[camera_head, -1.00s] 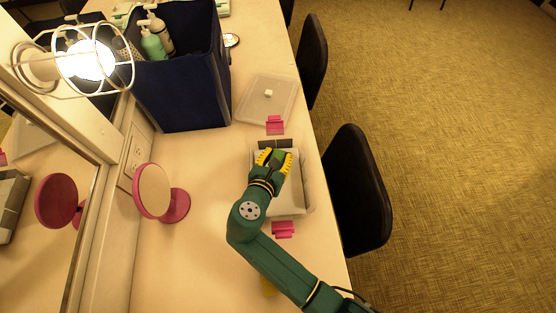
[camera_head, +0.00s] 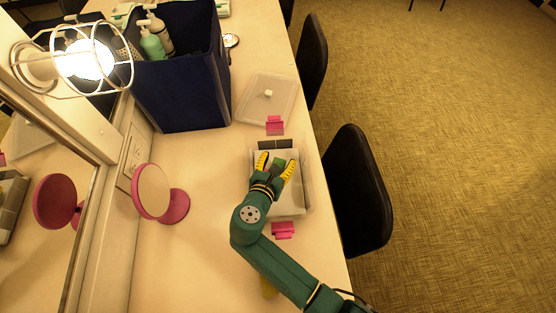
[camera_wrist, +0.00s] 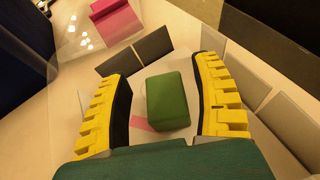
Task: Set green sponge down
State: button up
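The green sponge (camera_wrist: 168,101) lies between my fingers in the wrist view, with a gap on each side. It appears to rest on the floor of a pale, clear-walled box (camera_head: 304,195); its height above that floor is hard to judge. My gripper (camera_head: 276,163) is open inside or just over the box, its yellow-padded fingers spread wide. Its spread fingers also show in the wrist view (camera_wrist: 163,72).
A clear lid (camera_head: 255,108) with a white knob lies behind the box. Pink clips stand at the box's far end (camera_head: 275,125) and near end (camera_head: 283,230). A dark blue bin (camera_head: 185,90) holds bottles. A pink round mirror (camera_head: 152,191) stands left. Black chairs (camera_head: 358,190) line the right edge.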

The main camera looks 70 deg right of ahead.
jog(key=shift+r, duration=0.15)
jog(key=r+p+v, duration=0.1)
jog(key=v, duration=1.1)
jog(key=shift+s, duration=0.1)
